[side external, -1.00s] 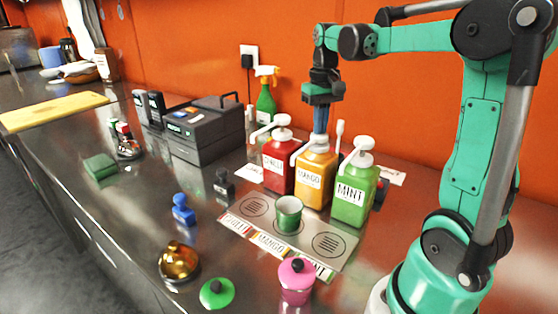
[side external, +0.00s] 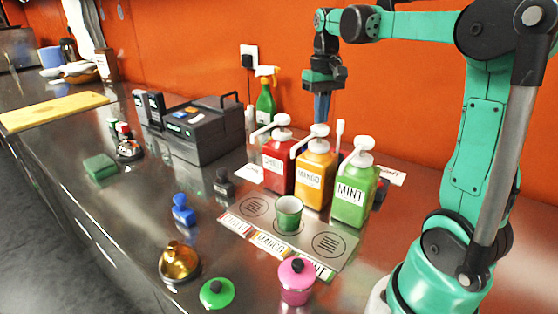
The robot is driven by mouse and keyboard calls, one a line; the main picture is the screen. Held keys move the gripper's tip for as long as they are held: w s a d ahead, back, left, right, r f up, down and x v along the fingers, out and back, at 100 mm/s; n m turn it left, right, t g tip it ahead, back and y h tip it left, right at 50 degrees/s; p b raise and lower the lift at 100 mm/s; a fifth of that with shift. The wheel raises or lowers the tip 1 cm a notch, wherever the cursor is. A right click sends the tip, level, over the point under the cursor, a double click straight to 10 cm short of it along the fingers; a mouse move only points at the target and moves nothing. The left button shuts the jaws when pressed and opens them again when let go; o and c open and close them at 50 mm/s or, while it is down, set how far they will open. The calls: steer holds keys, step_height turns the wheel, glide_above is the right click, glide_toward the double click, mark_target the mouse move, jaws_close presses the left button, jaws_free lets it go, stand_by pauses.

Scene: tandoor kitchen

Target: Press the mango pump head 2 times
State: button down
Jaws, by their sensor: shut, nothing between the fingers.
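The orange mango bottle (side external: 315,175) stands upright between the red chilli bottle (side external: 278,164) and the green mint bottle (side external: 354,192). Its white pump head (side external: 319,130) is up, with the spout pointing left and towards the front. My gripper (side external: 321,117) points down with its blue fingers shut and empty, right over the mango pump head. Whether the fingertips touch the head or sit just above it, I cannot tell. A green cup (side external: 289,214) stands on the middle spot of the metal plate (side external: 334,257), in front of the mango bottle.
A pink lidded pot (side external: 296,283), a green lid (side external: 217,293) and a brass pot (side external: 178,262) stand near the front edge. A dark box-shaped machine (side external: 202,131) and a green spray bottle (side external: 266,100) are behind on the left. The chilli and mint pumps flank my gripper closely.

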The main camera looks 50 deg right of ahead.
steer(key=shift+f, duration=0.35)
steer(key=shift+f, duration=0.45)
stand_by(0.4)
steer(key=shift+f, duration=0.4)
steer(key=shift+r, duration=1.35)
steer(key=shift+r, duration=2.9)
